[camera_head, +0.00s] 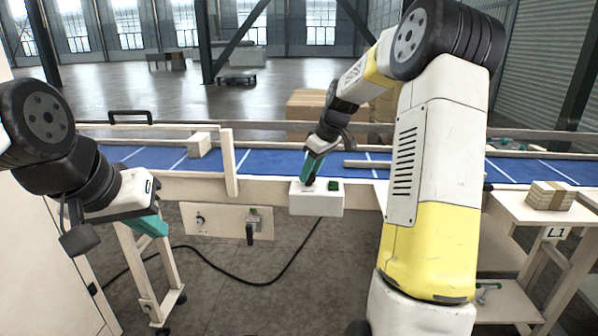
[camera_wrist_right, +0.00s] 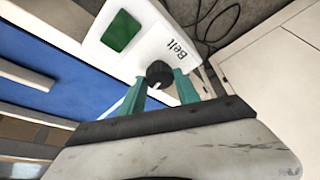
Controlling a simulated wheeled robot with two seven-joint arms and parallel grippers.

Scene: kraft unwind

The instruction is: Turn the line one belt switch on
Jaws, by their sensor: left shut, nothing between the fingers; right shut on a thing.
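The belt switch box (camera_head: 316,203) is a white box on the front rail of the blue conveyor belt (camera_head: 272,163). In the right wrist view the box (camera_wrist_right: 152,45) carries the word "Belt", a green square (camera_wrist_right: 121,31) and a black round knob (camera_wrist_right: 159,74). My right gripper (camera_head: 310,172) reaches down to the box; in the wrist view its teal fingers (camera_wrist_right: 160,88) are shut on the black knob, one on each side. A white mark shows on the knob. My left gripper (camera_head: 150,225) is shut and empty, left of the box and in front of the conveyor frame.
A panel (camera_head: 228,222) with a small knob and a green-and-black handle hangs left of the box. A black cable runs from the box to the floor. A wooden block (camera_head: 199,145) sits on the belt. A side table labelled L1 (camera_head: 520,212) stands right, holding stacked pieces (camera_head: 550,195).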

